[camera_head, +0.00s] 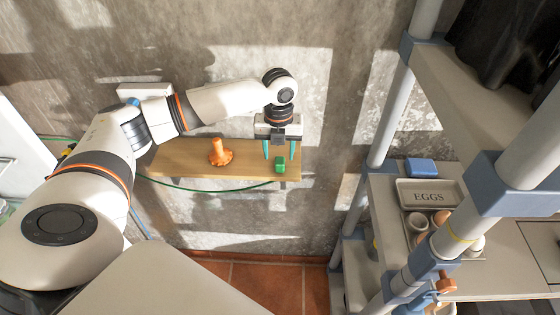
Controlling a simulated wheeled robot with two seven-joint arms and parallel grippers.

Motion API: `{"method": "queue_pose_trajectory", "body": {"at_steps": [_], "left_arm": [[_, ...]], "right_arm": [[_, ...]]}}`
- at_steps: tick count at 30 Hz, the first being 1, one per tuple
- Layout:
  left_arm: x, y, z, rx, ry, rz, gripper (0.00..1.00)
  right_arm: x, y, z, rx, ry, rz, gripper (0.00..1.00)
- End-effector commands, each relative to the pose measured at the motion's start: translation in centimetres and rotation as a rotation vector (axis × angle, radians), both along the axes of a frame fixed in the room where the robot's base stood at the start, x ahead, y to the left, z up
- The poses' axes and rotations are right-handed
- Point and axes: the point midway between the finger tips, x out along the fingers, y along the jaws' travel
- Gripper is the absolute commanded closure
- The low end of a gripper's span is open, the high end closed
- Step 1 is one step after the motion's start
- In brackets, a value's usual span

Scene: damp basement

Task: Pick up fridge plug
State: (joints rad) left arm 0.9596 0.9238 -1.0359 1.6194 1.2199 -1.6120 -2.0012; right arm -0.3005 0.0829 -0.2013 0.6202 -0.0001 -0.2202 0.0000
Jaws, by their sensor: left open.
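A small green block-like plug (281,167) lies near the right front of a wooden wall shelf (185,158). A green cable (200,188) hangs along below the shelf's front edge and seems to run up to it. My left gripper (279,151) points down over the right part of the shelf. Its two teal fingertips are apart, with nothing visible between them. The plug shows just below and between the fingertips; I cannot tell the exact height gap. My right gripper is not in view.
An orange funnel-shaped object (220,153) stands on the shelf left of the plug. A white wall box (146,92) is behind my arm.

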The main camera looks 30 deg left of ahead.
Motion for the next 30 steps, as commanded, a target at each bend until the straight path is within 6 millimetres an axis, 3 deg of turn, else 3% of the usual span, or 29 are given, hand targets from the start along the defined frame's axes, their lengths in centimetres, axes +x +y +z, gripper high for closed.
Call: {"method": "queue_pose_trajectory", "body": {"at_steps": [5,13,22,30], "left_arm": [[0.2,0.1,-1.1,0.001,0.003,0.000,0.49],[0.6,0.2,-5.0,0.001,0.002,0.000,0.49],[0.7,0.2,-5.7,0.000,-0.002,0.000,0.49],[0.7,0.2,-5.7,0.001,-0.002,0.000,0.92]], "right_arm": [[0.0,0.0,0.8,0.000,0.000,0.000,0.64],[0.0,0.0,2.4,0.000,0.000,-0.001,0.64],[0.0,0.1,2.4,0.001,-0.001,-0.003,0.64],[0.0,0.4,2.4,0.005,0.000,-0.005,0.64]]}}
